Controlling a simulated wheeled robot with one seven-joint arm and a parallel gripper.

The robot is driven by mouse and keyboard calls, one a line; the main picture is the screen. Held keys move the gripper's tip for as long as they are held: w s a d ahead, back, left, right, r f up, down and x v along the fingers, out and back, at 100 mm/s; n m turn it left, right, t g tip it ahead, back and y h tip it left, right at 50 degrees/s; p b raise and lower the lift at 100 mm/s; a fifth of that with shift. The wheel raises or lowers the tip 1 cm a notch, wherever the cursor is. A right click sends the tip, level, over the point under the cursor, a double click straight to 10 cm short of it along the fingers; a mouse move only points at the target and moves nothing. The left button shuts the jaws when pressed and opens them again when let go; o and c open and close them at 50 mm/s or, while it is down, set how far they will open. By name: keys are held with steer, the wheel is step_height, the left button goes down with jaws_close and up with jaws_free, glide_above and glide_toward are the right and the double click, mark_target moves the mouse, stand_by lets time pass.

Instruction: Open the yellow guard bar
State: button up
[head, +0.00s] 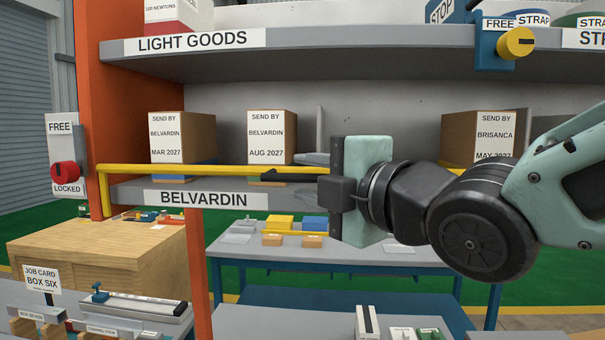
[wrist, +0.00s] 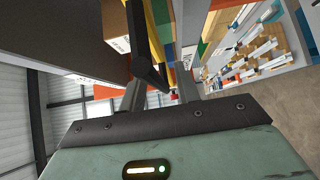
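The yellow guard bar (head: 225,168) runs level across the front of the BELVARDIN shelf, with a bent-down left end near the orange post. Its right part passes behind my arm. It also shows in the wrist view (wrist: 157,38). A black rod (head: 285,177), seemingly a handle, lies along the bar's front and also shows in the wrist view (wrist: 143,62). My gripper (wrist: 161,92) has its two fingers apart, with the rod's end ahead of and between them. I cannot tell whether either finger touches it. In the head view my gripper (head: 326,190) is at the rod's right end.
A red knob (head: 66,174) sits on a FREE/LOCKED plate at left; its setting is unclear. Boxes (head: 182,137) stand behind the bar. A wooden crate (head: 100,250) and benches lie below.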

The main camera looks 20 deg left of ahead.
jaws_close()
steer(key=shift+s+f+b, duration=0.1)
steer(key=shift+f+b, duration=0.05)
steer(key=shift+b, duration=0.3)
